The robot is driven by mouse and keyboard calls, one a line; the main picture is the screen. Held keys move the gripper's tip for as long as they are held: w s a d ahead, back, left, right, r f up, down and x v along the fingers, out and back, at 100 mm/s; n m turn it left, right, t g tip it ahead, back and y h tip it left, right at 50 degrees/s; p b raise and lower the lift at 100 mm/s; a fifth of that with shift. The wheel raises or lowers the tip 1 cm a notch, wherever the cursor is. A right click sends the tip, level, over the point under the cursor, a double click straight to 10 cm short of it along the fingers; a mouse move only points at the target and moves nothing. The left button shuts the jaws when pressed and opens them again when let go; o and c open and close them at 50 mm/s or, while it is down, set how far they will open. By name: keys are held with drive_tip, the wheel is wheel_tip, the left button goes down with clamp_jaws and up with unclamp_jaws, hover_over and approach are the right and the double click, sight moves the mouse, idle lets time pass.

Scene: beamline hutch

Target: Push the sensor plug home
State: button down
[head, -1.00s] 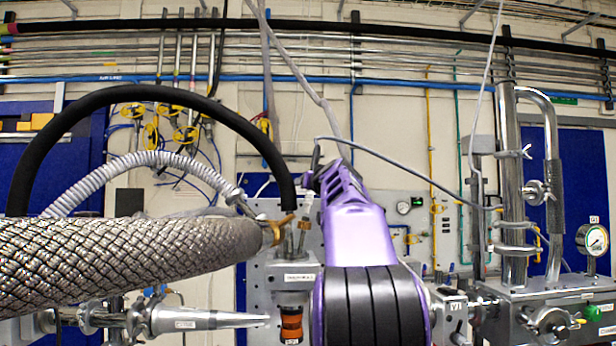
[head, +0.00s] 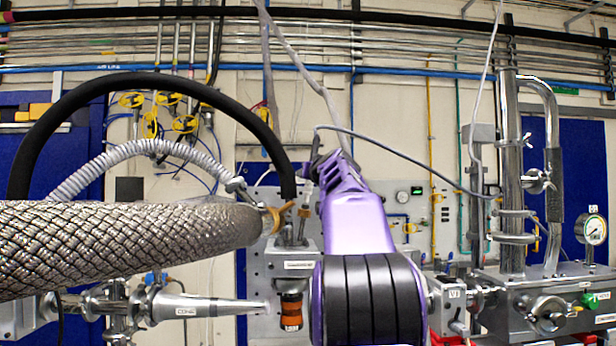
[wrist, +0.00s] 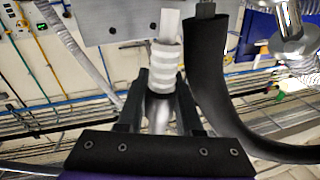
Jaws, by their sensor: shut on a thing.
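My gripper (wrist: 160,105) shows in the wrist view with its two dark fingers shut on a pale, ribbed sensor plug (wrist: 167,62). The plug's far end meets a flat white piece (wrist: 169,25) beside a grey plate (wrist: 112,20). I cannot tell how deep the plug sits. In the head view, my gripper (head: 312,178) is at the end of my purple arm, above the labelled grey block on the panel. The arm and nearby hoses hide most of the plug there.
A thick black hose (head: 150,82) arches down close beside the gripper. A braided silver hose (head: 120,240) and a ribbed grey hose (head: 150,148) fill the left. An orange-brown cylinder (head: 291,310) is below. Steel pipework (head: 510,170) and a gauge (head: 592,229) stand at right.

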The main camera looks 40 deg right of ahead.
wheel_tip(320, 180, down, 3)
drive_tip(key=shift+w+a+r+b, duration=0.1)
drive_tip(key=shift+a+r+b, duration=0.05)
drive_tip(key=shift+b, duration=0.85)
drive_tip(key=shift+r, duration=0.15)
drive_tip(key=c, duration=0.6)
unclamp_jaws()
